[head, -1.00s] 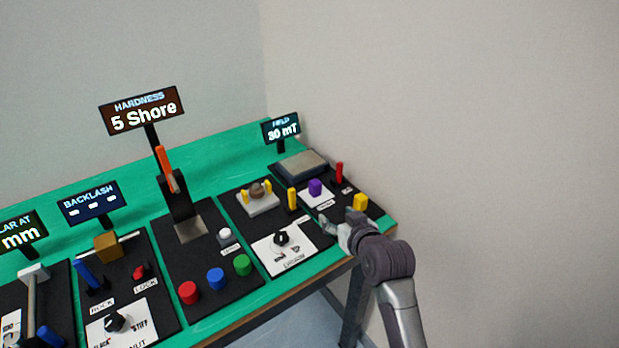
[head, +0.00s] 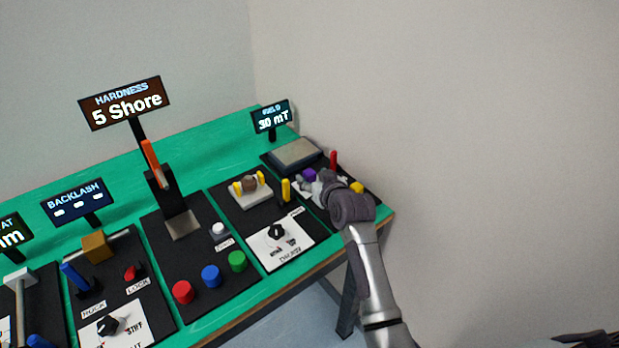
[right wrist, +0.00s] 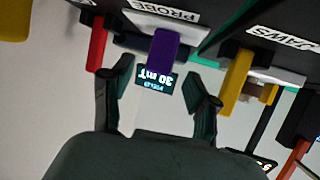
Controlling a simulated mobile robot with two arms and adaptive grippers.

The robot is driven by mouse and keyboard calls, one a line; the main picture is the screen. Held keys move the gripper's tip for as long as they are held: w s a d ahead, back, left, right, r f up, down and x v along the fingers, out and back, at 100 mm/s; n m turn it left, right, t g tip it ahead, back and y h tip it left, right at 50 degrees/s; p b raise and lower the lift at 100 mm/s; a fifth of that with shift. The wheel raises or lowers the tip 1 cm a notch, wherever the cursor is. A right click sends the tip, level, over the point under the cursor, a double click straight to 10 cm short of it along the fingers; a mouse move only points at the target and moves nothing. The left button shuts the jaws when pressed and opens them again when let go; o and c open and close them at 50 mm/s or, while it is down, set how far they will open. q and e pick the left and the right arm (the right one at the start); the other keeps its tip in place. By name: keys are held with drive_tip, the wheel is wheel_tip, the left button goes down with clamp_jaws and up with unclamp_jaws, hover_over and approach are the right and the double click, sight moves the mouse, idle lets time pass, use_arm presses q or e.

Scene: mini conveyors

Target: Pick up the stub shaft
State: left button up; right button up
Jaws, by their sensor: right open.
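No part is clearly marked as the stub shaft. A brown round piece (head: 249,183) sits between yellow jaws on a pale block in the head view, and I cannot tell whether it is the shaft. My right gripper (head: 318,183) is over the right-hand panel, beside the purple block (head: 309,174), partly covering its surroundings. In the right wrist view my right gripper (right wrist: 160,100) is open and empty. Its fingers are spread, with the purple block (right wrist: 165,48) beyond the gap between them, by the PROBE label. My left gripper is not in view.
A red peg (head: 333,160) and a yellow block (head: 357,187) stand near my right gripper. A yellow lever (head: 285,190) is to its left. A grey plate (head: 296,154) and the 30 mT display (head: 270,117) are behind. Green table surface (head: 215,150) is bare at the back.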

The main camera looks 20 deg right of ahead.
sight(311, 175)
drive_tip(key=x, duration=0.3)
drive_tip(key=shift+w+f, duration=0.15)
drive_tip(key=shift+w, duration=0.2)
clamp_jaws()
